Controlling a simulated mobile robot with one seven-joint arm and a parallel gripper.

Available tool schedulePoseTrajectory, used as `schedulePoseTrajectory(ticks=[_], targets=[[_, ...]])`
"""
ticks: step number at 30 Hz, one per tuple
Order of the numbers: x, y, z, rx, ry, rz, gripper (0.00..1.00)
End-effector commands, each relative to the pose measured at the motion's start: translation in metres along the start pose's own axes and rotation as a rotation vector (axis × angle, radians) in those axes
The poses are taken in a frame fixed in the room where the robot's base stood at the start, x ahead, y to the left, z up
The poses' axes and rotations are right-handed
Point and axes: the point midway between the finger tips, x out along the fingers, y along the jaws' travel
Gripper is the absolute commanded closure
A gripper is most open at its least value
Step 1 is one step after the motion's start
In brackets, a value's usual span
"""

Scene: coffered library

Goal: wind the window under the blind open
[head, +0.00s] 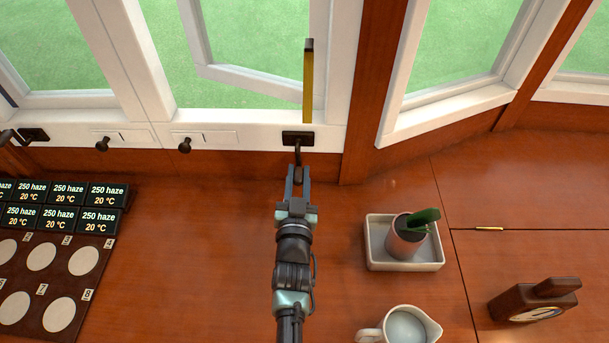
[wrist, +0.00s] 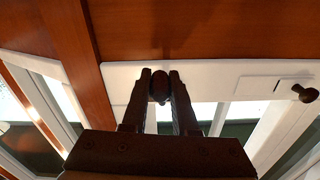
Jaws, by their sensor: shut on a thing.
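A dark window crank (head: 298,139) sits on the white sill below the middle window, its arm hanging down toward me. My gripper (head: 298,170) is shut on the knob at the crank's end. In the wrist view the fingers (wrist: 159,78) lie on both sides of the dark knob (wrist: 159,88). The white window sash (head: 258,82) above the crank stands ajar, swung outward at a slant. An upright yellow strip (head: 309,85) with a dark top stands just above the crank. No blind shows in either view.
Two small dark knobs (head: 184,145) sit left along the sill, with another dark crank (head: 33,134) farther left. Displays (head: 61,193) and a numbered board (head: 94,250) lie left. Right are a white tray (head: 405,265) holding a pot, a jug (head: 406,325) and a wooden instrument (head: 530,301).

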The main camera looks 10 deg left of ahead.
Motion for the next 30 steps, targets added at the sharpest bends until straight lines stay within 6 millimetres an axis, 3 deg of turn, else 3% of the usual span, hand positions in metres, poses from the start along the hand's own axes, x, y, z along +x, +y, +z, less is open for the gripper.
schedulePoseTrajectory(ticks=[30], targets=[[-0.001, -0.046, -0.016, 0.967, -0.002, -0.001, 1.00]])
